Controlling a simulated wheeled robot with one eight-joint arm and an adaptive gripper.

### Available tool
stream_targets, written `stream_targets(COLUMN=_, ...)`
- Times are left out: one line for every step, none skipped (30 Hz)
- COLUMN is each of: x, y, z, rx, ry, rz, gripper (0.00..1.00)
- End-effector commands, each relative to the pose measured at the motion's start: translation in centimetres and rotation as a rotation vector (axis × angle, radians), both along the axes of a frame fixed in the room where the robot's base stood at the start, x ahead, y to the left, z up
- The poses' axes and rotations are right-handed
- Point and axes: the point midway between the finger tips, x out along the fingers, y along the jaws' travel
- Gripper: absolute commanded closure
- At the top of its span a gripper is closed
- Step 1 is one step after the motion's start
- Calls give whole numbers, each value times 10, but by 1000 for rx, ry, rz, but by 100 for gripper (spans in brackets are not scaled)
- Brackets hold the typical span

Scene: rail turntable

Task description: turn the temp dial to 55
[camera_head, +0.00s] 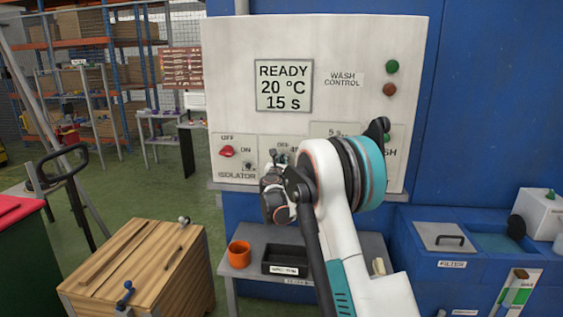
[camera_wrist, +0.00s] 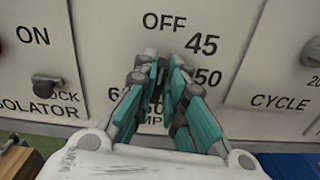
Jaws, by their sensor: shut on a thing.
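The temp dial's plate (camera_wrist: 110,38) is in the middle of the wrist view, with OFF at the top, 45 and 50 on the right and 60 at the lower left. The dial itself is mostly hidden between my fingers, so its pointer cannot be read. My gripper (camera_wrist: 160,66) is shut on the temp dial, with teal fingers on both sides of it. In the head view my gripper (camera_head: 279,160) is at the lower middle of the white wash control panel (camera_head: 330,40). The display (camera_head: 284,85) reads READY, 20 °C, 15 s.
The isolator switch (camera_head: 227,152) is left of the dial, with a lock knob (camera_wrist: 48,87) beside it. The cycle plate (camera_wrist: 275,70) is to the right. An orange cup (camera_head: 239,254) and a black tray (camera_head: 286,260) stand on the shelf below.

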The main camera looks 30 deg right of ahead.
Motion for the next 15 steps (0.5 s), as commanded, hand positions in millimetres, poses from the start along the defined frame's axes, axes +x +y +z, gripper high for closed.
stream_targets(x=0, y=0, z=0, rx=26, ry=-17, rz=0, gripper=100)
stream_targets(x=-1, y=-1, z=0, rx=43, ry=-29, rz=0, gripper=100)
stream_targets(x=-1, y=-1, z=0, rx=70, ry=-47, rz=0, gripper=100)
stream_targets(x=-1, y=-1, z=0, rx=90, ry=-61, rz=0, gripper=100)
stream_targets(x=-1, y=-2, z=0, rx=113, ry=-76, rz=0, gripper=100)
stream_targets(x=-2, y=-2, z=0, rx=142, ry=-96, rz=0, gripper=100)
stream_targets(x=-2, y=-2, z=0, rx=166, ry=-112, rz=0, gripper=100)
stream_targets(x=-2, y=-2, z=0, rx=189, ry=-128, rz=0, gripper=100)
stream_targets(x=-2, y=-3, z=0, rx=220, ry=-149, rz=0, gripper=100)
stream_targets(x=-2, y=-3, z=0, rx=244, ry=-165, rz=0, gripper=100)
stream_targets(x=-2, y=-3, z=0, rx=268, ry=-181, rz=0, gripper=100)
stream_targets(x=-3, y=-4, z=-1, rx=300, ry=-203, rz=0, gripper=100)
stream_targets(x=-3, y=-4, z=-1, rx=324, ry=-219, rz=0, gripper=100)
stream_targets(x=-3, y=-4, z=-1, rx=347, ry=-235, rz=0, gripper=100)
stream_targets(x=-3, y=-5, z=-1, rx=379, ry=-256, rz=0, gripper=100)
